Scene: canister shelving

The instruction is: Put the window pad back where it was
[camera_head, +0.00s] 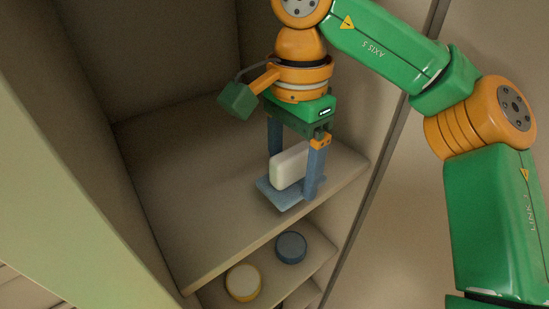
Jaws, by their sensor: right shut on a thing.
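The window pad looks like a blue-grey flat plate (284,199) with a pale upright block (289,167) on top. It is over the upper shelf (210,195), near its front edge at the right. My right gripper (294,166) points down from above, with its two blue fingers on either side of the pale block, shut on it. I cannot tell whether the plate touches the shelf or hangs just above it. My left gripper is not in view.
A lower shelf holds a dark blue round canister (291,247) and a yellow-rimmed round canister (243,282) with a pale top. The upper shelf is bare to the left and behind. Cabinet walls close in left and right.

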